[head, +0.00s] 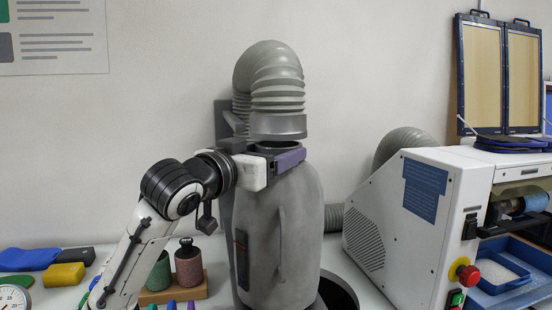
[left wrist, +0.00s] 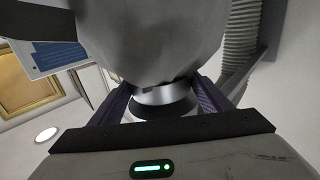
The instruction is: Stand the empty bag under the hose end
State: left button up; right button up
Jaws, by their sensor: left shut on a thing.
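The grey bag (head: 282,235) is upright in the head view, with a dark round mouth at its top. The hose end (head: 278,126) is a grey collar on the ribbed hose, just above the bag's mouth, with a narrow gap between. My left gripper (head: 272,160) comes in from the left and is shut on the bag's neck. In the left wrist view the purple fingers (left wrist: 163,100) flank the shiny neck ring, and the bag's body (left wrist: 150,45) fills the top. The bag's bottom is cut off by the frame edge. My right gripper is not in view.
A dark round opening (head: 338,291) lies right of the bag's base. A white machine (head: 405,225) with a red stop button stands at the right.

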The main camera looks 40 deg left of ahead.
pick_arm(q)
jog(key=shift+r, duration=0.1)
jog(key=o, duration=1.9)
jog(key=shift+f, duration=0.25)
jog(key=shift+r, duration=0.25)
jog(key=s+b, duration=0.5)
jog(key=s, duration=0.7)
jog(key=shift+d+f+b, duration=0.2)
jog(key=shift+d+b, duration=0.1)
jog(key=shift+d, duration=0.1)
